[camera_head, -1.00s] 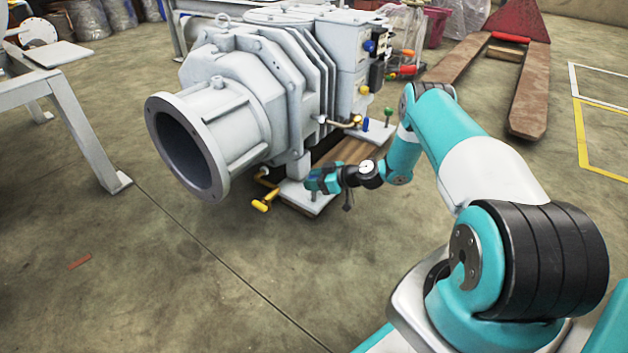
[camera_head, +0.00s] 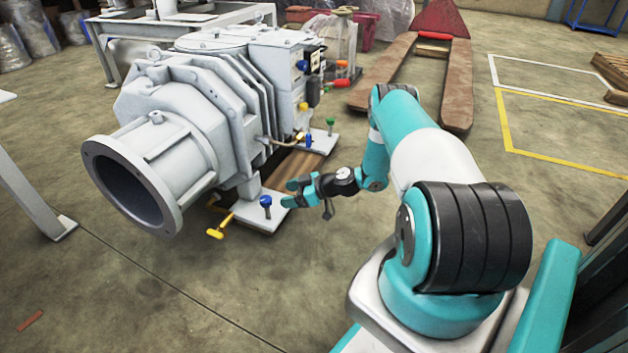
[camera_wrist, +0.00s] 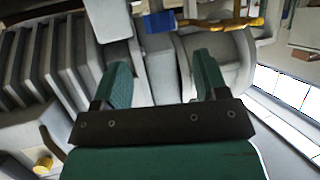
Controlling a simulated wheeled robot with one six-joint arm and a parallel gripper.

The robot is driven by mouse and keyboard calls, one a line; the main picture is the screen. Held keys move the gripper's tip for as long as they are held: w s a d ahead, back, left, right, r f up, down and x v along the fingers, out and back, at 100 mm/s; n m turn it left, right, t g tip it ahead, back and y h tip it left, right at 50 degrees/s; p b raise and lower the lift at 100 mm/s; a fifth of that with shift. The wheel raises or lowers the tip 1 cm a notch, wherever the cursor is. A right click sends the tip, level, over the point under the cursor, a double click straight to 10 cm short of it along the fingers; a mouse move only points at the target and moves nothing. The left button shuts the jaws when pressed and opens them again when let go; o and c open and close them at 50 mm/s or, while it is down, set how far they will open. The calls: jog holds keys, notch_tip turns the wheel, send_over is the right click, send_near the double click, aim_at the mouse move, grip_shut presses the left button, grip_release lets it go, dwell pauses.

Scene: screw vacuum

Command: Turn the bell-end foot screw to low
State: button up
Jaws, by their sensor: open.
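The grey vacuum pump (camera_head: 205,110) stands with its round bell end facing front left. At that end a foot plate (camera_head: 262,222) carries an upright screw with a blue head (camera_head: 265,201). My gripper (camera_head: 287,194) is just right of this screw, its fingers pointing left toward it and a small gap showing between. In the wrist view my gripper (camera_wrist: 162,75) is open, with nothing held between the fingers. A blue part (camera_wrist: 160,20) shows beyond the fingertips at the top, beside a yellow part (camera_wrist: 220,23); I cannot tell surely that it is the screw head.
A yellow valve handle (camera_head: 220,228) sticks out left of the foot plate. Another foot plate (camera_head: 322,142) has a green-headed screw (camera_head: 330,122). A pallet jack (camera_head: 440,80) stands behind, and a grey frame leg (camera_head: 60,225) at left.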

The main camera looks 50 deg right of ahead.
jog(key=p+v, duration=0.3)
jog(key=v, duration=0.5)
jog(key=shift+s+d, duration=0.2)
jog(key=shift+s, duration=0.1)
jog(key=w+a+r+n+g+p, duration=0.1)
jog(key=a+r+g+p, duration=0.15)
jog(key=a+r, duration=0.6)
jog(key=w+a+r+g+p, duration=0.1)
jog(key=w+a+r+g, duration=0.3)
jog(key=r, duration=0.7)
jog(key=s+a+r+n+g+p, duration=0.1)
jog(key=a+r+p, duration=0.1)
jog(key=a+r, duration=0.7)
jog(key=s+a+r+g+h+p, duration=0.1)
jog(key=s+a+r+p, duration=0.1)
jog(key=s+a+r, duration=0.5)
jog(key=s+a+r+g+h+p, duration=0.1)
jog(key=s+a+r+g+p, duration=0.1)
jog(key=s+a+r, duration=0.5)
jog(key=s+r+m+h+p, duration=0.25)
jog(key=s+r, duration=0.55)
jog(key=s, duration=0.4)
notch_tip(320, 180, up, 38)
jog(key=p, duration=3.8)
jog(key=shift+s+a+y, duration=0.3)
jog(key=shift+s+y, duration=0.05)
jog(key=shift+y, duration=0.1)
